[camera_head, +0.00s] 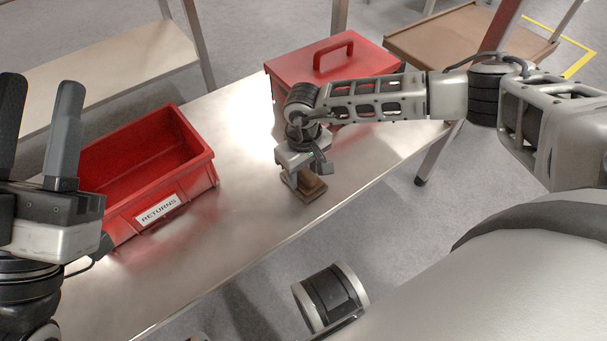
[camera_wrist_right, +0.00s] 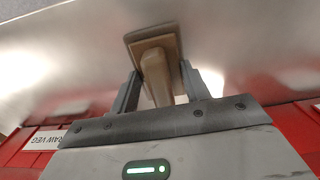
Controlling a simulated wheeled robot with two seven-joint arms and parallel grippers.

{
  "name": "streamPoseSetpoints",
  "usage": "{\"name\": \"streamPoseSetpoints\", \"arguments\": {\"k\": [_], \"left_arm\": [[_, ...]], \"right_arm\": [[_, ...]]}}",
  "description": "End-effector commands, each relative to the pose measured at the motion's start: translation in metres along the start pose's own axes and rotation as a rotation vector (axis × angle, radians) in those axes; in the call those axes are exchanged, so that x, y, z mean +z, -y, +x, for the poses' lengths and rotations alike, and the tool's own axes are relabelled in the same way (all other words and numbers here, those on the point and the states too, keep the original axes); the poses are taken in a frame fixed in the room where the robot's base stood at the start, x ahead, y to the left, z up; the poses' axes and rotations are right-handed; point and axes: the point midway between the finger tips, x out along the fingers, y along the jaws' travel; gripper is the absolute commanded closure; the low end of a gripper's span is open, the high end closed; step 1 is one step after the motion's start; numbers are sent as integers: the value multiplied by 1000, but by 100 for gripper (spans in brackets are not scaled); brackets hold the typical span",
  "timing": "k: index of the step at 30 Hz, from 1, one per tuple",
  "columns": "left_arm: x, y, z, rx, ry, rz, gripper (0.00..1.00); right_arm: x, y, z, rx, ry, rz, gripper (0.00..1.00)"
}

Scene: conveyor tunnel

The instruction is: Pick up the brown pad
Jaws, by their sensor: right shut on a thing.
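The brown pad (camera_head: 311,188) sits at the metal table's surface, near the middle of the table, below my right gripper (camera_head: 301,178). In the right wrist view the brown pad (camera_wrist_right: 134,40) shows a flat base with a raised handle-like block on it. My right gripper (camera_wrist_right: 160,88) has its two fingers on either side of that raised block and is shut on it. I cannot tell whether the pad is touching the table. My left gripper (camera_head: 40,130) is at the left of the head view, fingers up and spread apart, empty.
A red bin labelled RETURNS (camera_head: 190,190) stands on the metal table (camera_head: 240,215) at left, empty. A red box with a handle (camera_head: 285,68) stands behind my right arm. A brown-topped table (camera_head: 450,45) is at the back right. The table's front strip is clear.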

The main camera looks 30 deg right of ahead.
Motion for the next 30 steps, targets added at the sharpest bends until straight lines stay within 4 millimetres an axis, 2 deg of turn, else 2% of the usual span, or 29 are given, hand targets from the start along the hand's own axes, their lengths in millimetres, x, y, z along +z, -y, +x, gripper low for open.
{"name": "streamPoseSetpoints", "arguments": {"k": [8, 12, 16, 20, 22, 30], "left_arm": [[1, 1, 2, -6, 33, -35, 64], [22, 4, -6, -66, 173, -173, 64], [44, -3, -21, -125, 362, -370, 64], [64, -18, -43, -173, 542, -570, 64], [70, -27, -53, -191, 612, -652, 64], [78, -28, -61, -195, 690, -600, 64]], "right_arm": [[-1, 0, -14, 0, -2, 0, 76], [1, -1, -40, 0, -2, 0, 76], [25, -14, -71, 2, 1, 2, 76], [48, -25, -102, 1, -1, 2, 76], [67, -34, -106, 2, 4, 3, 76], [112, -55, -125, 1, 2, 2, 76]]}}
